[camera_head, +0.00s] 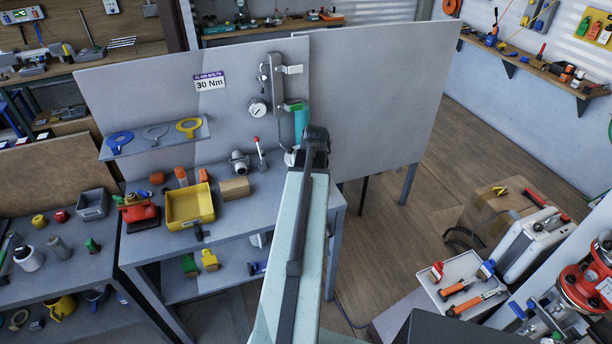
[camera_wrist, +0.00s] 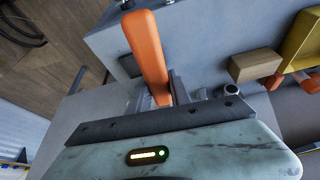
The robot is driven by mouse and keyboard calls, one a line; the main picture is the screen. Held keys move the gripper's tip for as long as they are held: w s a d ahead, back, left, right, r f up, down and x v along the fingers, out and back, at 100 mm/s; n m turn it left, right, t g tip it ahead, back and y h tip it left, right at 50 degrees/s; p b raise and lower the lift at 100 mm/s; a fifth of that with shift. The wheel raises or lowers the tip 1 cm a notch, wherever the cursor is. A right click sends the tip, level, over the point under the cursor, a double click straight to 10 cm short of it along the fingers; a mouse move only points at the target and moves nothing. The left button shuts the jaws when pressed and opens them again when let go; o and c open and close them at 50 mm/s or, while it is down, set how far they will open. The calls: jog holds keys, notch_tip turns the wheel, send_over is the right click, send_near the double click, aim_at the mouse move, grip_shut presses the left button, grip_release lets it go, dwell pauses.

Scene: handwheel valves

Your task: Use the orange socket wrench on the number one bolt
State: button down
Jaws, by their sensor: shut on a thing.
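In the wrist view an orange handle (camera_wrist: 147,52), which looks like the orange socket wrench, sticks out from my gripper (camera_wrist: 165,97). My gripper is shut on it; the jaws show only in part, behind the dark wrist plate. The socket end is hidden. I cannot make out a number one bolt in either view. A sign (camera_head: 210,83) on the panel mentions bolts and reads 30 Nm.
A pressure gauge (camera_head: 257,108) and pipe fittings are on the panel left of my arm. A yellow bin (camera_head: 190,222) and a cardboard-coloured block (camera_head: 234,188) stand on the bench. A white tray (camera_head: 447,274) holds orange tools at right, near a red flanged valve (camera_head: 583,290).

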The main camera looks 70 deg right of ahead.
jog(key=shift+r, duration=0.2)
dwell(0.5)
jog(key=shift+d+r+p, duration=0.1)
jog(key=shift+r+p, duration=0.15)
jog(key=shift+p, duration=0.25)
dwell(0.3)
jog(key=shift+w+a+m, duration=0.35)
jog(key=shift+w+m, duration=0.1)
jog(key=shift+m, duration=0.05)
jog(key=shift+r, duration=0.25)
dwell(0.3)
jog(key=shift+r+p, duration=0.45)
jog(key=shift+p, duration=0.15)
